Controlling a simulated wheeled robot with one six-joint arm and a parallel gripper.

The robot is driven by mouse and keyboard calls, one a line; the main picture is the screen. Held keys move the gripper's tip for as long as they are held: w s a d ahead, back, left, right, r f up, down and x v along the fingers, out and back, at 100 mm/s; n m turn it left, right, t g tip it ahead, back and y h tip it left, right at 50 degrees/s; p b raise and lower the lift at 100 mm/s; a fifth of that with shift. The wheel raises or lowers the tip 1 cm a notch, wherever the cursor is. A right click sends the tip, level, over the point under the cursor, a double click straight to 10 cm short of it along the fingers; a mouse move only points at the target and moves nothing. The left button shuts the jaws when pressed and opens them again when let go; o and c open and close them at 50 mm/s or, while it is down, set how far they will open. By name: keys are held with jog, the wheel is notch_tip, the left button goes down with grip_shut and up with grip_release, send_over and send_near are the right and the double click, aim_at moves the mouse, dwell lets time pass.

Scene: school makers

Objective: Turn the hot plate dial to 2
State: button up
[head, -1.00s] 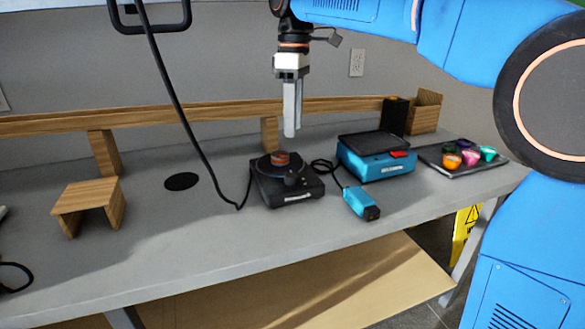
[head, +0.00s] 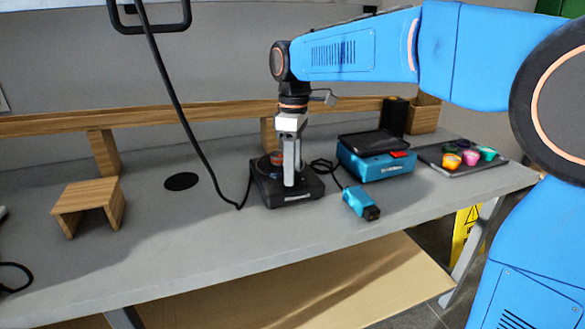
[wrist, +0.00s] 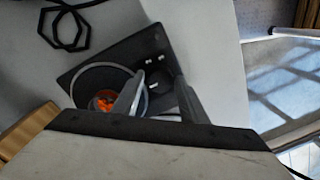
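The black hot plate (head: 300,198) sits on the grey bench with a small orange-topped item (head: 277,158) on its round top. It also shows in the wrist view (wrist: 85,73), with the orange item (wrist: 104,102) on the ring-edged top. My gripper (head: 289,184) points straight down over the front part of the hot plate. In the wrist view its two fingers (wrist: 160,97) stand apart, with a dark part of the hot plate between them. The dial and its setting cannot be made out clearly, and I cannot tell whether the fingers touch it.
A blue scale (head: 375,166) stands right of the hot plate, with a blue handheld device (head: 361,204) in front of it. A dark tray (head: 455,171) of coloured cups is at the far right. A wooden stand (head: 88,196) is at left. A black cable hangs left of the hot plate.

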jog(key=c, duration=0.8)
jog(key=shift+o, duration=0.2)
jog(key=m, duration=0.7)
jog(key=shift+d+m, duration=0.1)
jog(key=shift+m, duration=0.2)
jog(key=m, duration=0.4)
jog(key=shift+t+y, duration=0.3)
jog(key=shift+s+m, duration=0.1)
jog(key=shift+m, duration=1.9)
